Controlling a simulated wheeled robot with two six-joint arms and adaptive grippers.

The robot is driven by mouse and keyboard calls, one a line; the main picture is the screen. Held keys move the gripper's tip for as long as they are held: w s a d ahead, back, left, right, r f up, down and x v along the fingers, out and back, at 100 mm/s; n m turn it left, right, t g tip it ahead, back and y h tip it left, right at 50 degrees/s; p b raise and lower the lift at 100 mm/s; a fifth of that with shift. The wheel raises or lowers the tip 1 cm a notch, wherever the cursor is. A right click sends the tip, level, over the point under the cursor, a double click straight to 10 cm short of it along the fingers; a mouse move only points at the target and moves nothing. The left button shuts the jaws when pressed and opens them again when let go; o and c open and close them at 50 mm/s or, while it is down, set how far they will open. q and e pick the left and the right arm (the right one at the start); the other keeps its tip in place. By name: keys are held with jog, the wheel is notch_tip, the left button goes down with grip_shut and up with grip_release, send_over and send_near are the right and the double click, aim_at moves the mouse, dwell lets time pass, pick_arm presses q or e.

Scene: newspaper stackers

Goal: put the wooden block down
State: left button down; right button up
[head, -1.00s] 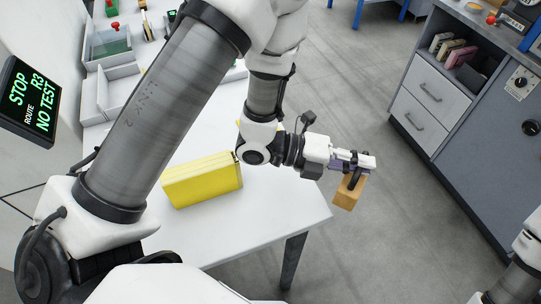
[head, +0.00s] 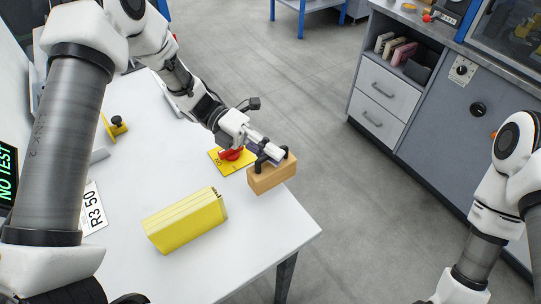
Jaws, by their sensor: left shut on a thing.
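The wooden block (head: 272,178) is a tan box near the right edge of the white table (head: 225,262). My left gripper (head: 270,163) is shut on the block's upper part from above. The block appears at or just above the table top; I cannot tell whether it touches. My right arm shows at the right edge, but its gripper is out of view.
A yellow bundle (head: 186,220) lies on the table in front of the block. A yellow plate with a red knob (head: 231,155) is just behind the block. A yellow bracket (head: 115,126) stands farther left. A grey cabinet (head: 440,120) stands across the floor.

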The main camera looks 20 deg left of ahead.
pick_arm(q)
notch_tip(320, 180, down, 3)
jog(key=shift+w+f+p, duration=0.1)
jog(key=shift+f+p, duration=0.05)
jog(key=shift+p, duration=0.45)
jog(key=shift+f, duration=0.15)
jog(key=c, duration=1.6)
grip_release()
jog(key=shift+f, duration=0.15)
jog(key=o, duration=0.4)
jog(key=shift+r, duration=0.3)
jog(key=b+v, duration=0.3)
jog(key=v, duration=0.9)
jog(key=shift+b, duration=0.4)
